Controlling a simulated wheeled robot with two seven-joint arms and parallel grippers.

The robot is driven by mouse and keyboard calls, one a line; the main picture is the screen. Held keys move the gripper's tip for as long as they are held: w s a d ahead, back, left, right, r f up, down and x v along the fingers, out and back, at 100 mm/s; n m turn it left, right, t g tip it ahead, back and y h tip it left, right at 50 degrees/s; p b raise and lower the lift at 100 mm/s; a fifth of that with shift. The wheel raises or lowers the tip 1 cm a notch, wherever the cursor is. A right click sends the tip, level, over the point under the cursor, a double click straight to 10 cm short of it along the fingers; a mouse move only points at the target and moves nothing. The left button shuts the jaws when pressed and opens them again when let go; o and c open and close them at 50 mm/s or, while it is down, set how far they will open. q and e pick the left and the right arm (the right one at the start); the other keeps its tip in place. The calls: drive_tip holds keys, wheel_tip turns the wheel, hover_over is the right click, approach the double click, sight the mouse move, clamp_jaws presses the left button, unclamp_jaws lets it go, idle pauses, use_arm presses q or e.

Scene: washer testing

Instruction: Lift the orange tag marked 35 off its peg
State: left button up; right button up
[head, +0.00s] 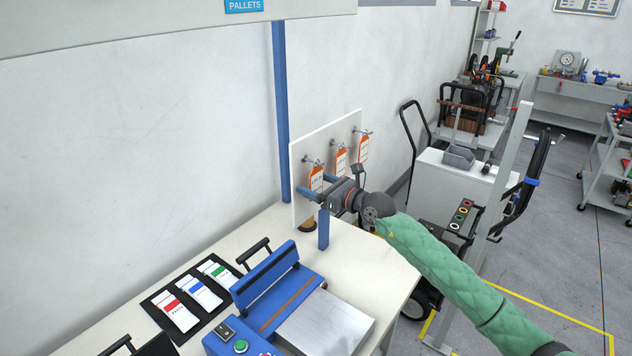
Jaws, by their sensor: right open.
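A white board (325,136) stands upright at the back of the pale bench. Three orange-and-white tags hang from its pegs: the near tag (316,174), the middle tag (341,160) and the far tag (363,149). Their numbers are too small to read, so I cannot tell which is 35. My right gripper (303,186), with blue fingers, comes in from the right. It is open in front of the near tag's lower part, which it partly hides. I cannot tell whether it touches the tag. My left gripper is not in view.
The bench (372,262) holds a blue machine (266,290) with a metal plate (326,322) and a black tray (150,299) of coloured cards. A blue upright (281,110) stands left of the board. A white cart (455,178) stands beyond the bench's right side.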

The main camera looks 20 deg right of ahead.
sight(317, 180)
drive_tip(key=shift+c, duration=0.3)
drive_tip(key=c, duration=0.9)
drive_tip(key=shift+o, duration=0.2)
drive_tip(key=shift+r+p, duration=0.4)
drive_tip(key=shift+r, duration=0.25)
drive_tip(key=shift+o, duration=0.2)
drive_tip(key=shift+d, duration=0.1)
drive_tip(key=shift+c, duration=0.5)
drive_tip(key=shift+v, duration=1.7)
drive_tip(key=shift+c, duration=0.3)
drive_tip(key=shift+s+d, duration=0.3)
drive_tip(key=shift+s, duration=0.15)
drive_tip(key=shift+b+v, duration=0.3)
drive_tip(key=shift+v, duration=1.15)
